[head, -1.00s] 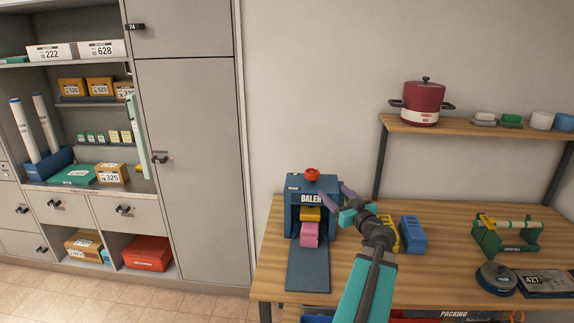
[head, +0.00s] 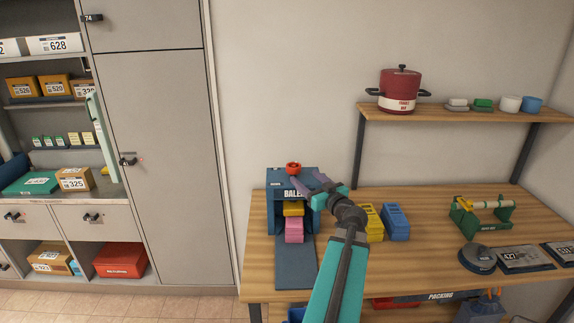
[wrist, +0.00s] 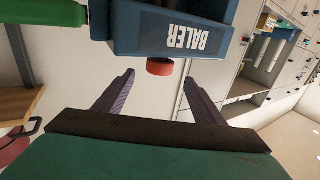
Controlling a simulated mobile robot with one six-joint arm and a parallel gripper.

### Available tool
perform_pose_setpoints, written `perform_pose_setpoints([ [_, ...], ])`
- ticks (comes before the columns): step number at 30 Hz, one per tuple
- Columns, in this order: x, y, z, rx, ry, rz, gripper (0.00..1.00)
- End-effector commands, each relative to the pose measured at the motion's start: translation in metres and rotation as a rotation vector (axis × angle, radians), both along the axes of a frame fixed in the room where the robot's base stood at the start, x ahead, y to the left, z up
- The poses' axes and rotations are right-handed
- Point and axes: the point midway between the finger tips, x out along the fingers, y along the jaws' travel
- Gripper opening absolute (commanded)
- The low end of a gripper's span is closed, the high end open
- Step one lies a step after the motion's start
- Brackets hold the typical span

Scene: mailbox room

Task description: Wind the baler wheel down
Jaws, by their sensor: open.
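The blue baler (head: 277,183) stands on the wooden table, with its red wheel (head: 293,168) on top. A yellow piece (head: 293,209) shows in its opening, above a pink bundle (head: 294,231). My gripper (head: 308,181) is open and empty, close beside the wheel on its right. In the wrist view, the baler (wrist: 215,18) appears upside down at the top. The red wheel (wrist: 160,67) sits between the lines of the two spread fingertips of my gripper (wrist: 159,76), just beyond them. I see no contact with the wheel.
Yellow (head: 372,222) and blue (head: 396,222) blocks stand on the table right of the baler. A green roll stand (head: 482,214) and a dark round scale (head: 477,259) are farther right. A shelf (head: 450,112) above holds a red pot (head: 399,88). Grey cabinets (head: 160,170) stand left.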

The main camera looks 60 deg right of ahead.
Motion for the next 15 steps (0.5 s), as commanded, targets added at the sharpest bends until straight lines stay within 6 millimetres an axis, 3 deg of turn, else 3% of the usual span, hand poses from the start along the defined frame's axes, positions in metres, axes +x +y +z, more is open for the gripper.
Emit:
perform_pose_setpoints([
  [15,0.046,-0.024,0.001,0.001,0.0,0.002,0.63],
])
